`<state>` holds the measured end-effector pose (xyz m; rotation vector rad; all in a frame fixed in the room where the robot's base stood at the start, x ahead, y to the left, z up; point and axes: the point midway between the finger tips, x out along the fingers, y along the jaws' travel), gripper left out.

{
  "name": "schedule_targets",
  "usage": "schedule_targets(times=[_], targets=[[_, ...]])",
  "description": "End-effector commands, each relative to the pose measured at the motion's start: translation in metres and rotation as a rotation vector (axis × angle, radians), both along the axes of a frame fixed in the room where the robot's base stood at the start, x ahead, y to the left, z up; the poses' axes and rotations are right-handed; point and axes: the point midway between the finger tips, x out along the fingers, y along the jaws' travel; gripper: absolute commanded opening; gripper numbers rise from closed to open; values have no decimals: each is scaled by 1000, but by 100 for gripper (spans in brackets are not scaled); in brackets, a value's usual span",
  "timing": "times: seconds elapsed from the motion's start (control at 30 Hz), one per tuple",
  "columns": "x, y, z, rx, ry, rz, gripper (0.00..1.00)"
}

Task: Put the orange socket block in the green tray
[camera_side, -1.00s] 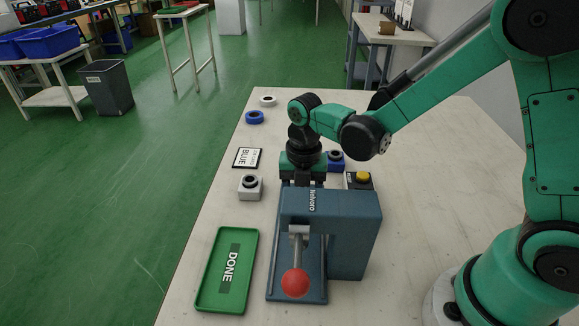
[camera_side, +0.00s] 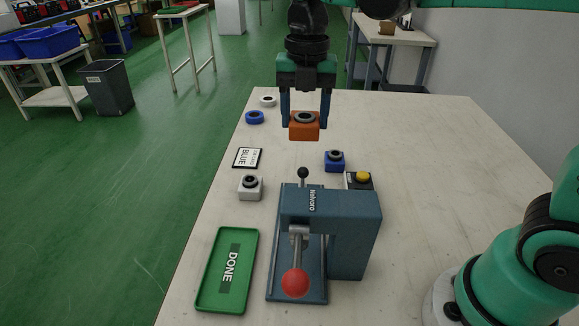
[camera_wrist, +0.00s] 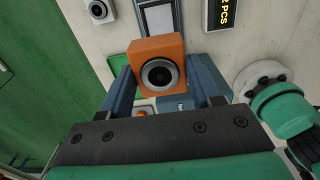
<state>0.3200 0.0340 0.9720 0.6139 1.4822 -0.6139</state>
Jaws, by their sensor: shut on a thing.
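The orange socket block (camera_side: 304,130) has a dark round socket with a grey ring on top. My gripper (camera_side: 306,118) is shut on it and holds it raised above the table, behind the press. In the wrist view the orange block (camera_wrist: 143,53) sits between the two blue fingers of my gripper (camera_wrist: 165,85). The green tray (camera_side: 206,290), marked DONE, lies flat on the table at the front left and is empty. In the wrist view a bit of green, perhaps the tray, shows behind the block.
The blue-grey press (camera_side: 350,215) with a red-knobbed lever (camera_side: 295,283) stands right of the tray. A white socket block (camera_side: 250,190), a blue socket block (camera_side: 335,163), a yellow button box (camera_side: 362,178), a BLUE card (camera_side: 247,157), a blue ring (camera_side: 255,117) and a white ring (camera_side: 267,101) are on the table.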

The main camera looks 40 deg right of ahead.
Motion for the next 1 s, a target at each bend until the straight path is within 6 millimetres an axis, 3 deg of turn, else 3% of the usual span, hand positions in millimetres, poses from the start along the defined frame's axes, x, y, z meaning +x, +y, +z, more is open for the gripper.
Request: schedule_targets(times=[0.1, 0.3, 0.37, 0.6, 0.7, 0.87, 1.0], targets=[[0, 0, 19, 0, 0, 0, 3], [1, 8, 36, 0, 0, 4, 3], [3, 21, 37, 0, 0, 8, 3], [0, 113, 34, 0, 0, 13, 3], [-7, 143, 32, 1, -1, 10, 3], [-14, 166, 24, 1, -1, 2, 3], [-15, 168, -1, 1, -1, 0, 3]])
